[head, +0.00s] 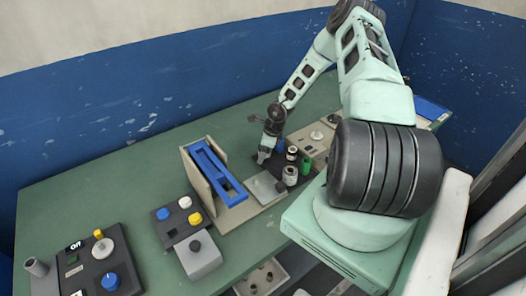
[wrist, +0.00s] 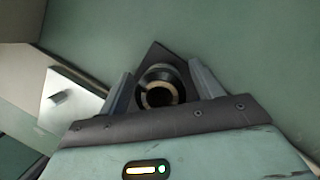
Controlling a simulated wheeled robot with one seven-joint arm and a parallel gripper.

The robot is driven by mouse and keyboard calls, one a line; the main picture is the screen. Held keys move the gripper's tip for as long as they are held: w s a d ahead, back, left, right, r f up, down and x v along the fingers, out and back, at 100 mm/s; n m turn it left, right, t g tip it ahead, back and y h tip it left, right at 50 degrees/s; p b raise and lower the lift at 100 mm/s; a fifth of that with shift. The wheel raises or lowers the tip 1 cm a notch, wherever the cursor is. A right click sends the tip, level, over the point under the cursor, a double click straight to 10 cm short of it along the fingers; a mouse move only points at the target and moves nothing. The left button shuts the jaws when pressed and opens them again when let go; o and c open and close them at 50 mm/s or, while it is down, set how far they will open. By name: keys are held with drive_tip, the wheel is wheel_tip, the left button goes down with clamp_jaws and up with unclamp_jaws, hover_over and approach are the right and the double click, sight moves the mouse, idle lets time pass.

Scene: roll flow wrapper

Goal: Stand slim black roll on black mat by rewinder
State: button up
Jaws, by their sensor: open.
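A slim black roll (wrist: 160,86) stands upright between the fingers of my gripper (wrist: 161,88) in the wrist view, seen from above with a pale ring around its dark hole. It is on or just over a black mat (wrist: 153,53), whose corner shows beyond it. The fingers are apart, one on each side of the roll; I cannot tell whether they touch it. In the head view my gripper (head: 265,154) points down at the table right of the blue-armed machine, and hides the roll there.
Several other rolls stand close to the right of my gripper, among them a green roll (head: 305,165) and a dark-and-white roll (head: 290,175). A blue-armed machine (head: 216,172) stands to the left. Control boxes (head: 100,262) are at the front left. The table behind is clear.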

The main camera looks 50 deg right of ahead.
drive_tip(key=b+v, duration=0.1)
drive_tip(key=v, duration=1)
drive_tip(key=w+a+r+n+t, duration=0.1)
drive_tip(key=w+a+r+n, duration=0.4)
drive_tip(key=a, duration=0.4)
drive_tip(key=w+a+r+n+t, duration=0.1)
drive_tip(key=w+a+r+n, duration=0.45)
drive_tip(key=a, duration=0.25)
drive_tip(key=s+a+r+n+y, duration=0.1)
drive_tip(key=s+a+r+n, duration=0.15)
drive_tip(key=a, duration=0.35)
drive_tip(key=s+a+r+n, duration=0.1)
drive_tip(key=a+n, duration=0.3)
drive_tip(key=a, duration=0.3)
drive_tip(key=s+a+r+n+y, duration=0.1)
drive_tip(key=a+r+n, duration=0.15)
drive_tip(key=a, duration=0.35)
drive_tip(key=s+a+r+n+g, duration=0.3)
drive_tip(key=s+a+n, duration=0.75)
drive_tip(key=s, duration=0.35)
drive_tip(key=s+r+n+g+h, duration=0.1)
drive_tip(key=s+n, duration=0.6)
drive_tip(key=s, duration=0.7)
drive_tip(key=shift+d+r+g+h, duration=0.45)
drive_tip(key=shift+r+h, duration=0.4)
drive_tip(key=shift+h, duration=0.25)
